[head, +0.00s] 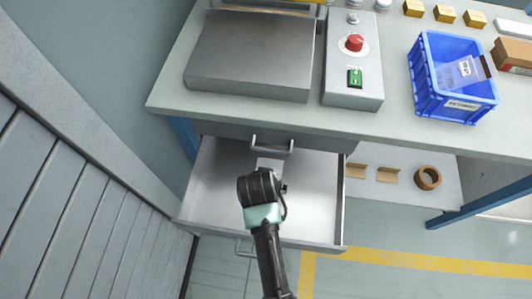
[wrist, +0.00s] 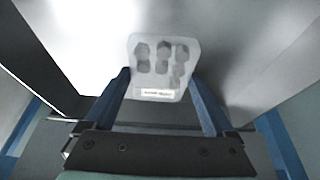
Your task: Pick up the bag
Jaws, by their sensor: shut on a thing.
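A clear bag (wrist: 160,62) with several dark grey pieces and a white label strip shows between the blue fingers of my gripper (wrist: 162,82) in the wrist view. My gripper is shut on the bag. In the head view my gripper (head: 262,187) is over the open drawer (head: 212,190), and its fingertips are hidden behind its own body. A small pale patch of the bag (head: 268,163) shows just beyond it. I cannot tell whether the bag still touches the drawer floor.
A blue bin (head: 455,108) with another clear bag (head: 459,72) stands on the bench at the right. A control box (head: 352,88) with a red knob and green switch stands left of it. A tape roll (head: 428,177) lies on the lower shelf. Drawer walls surround my gripper.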

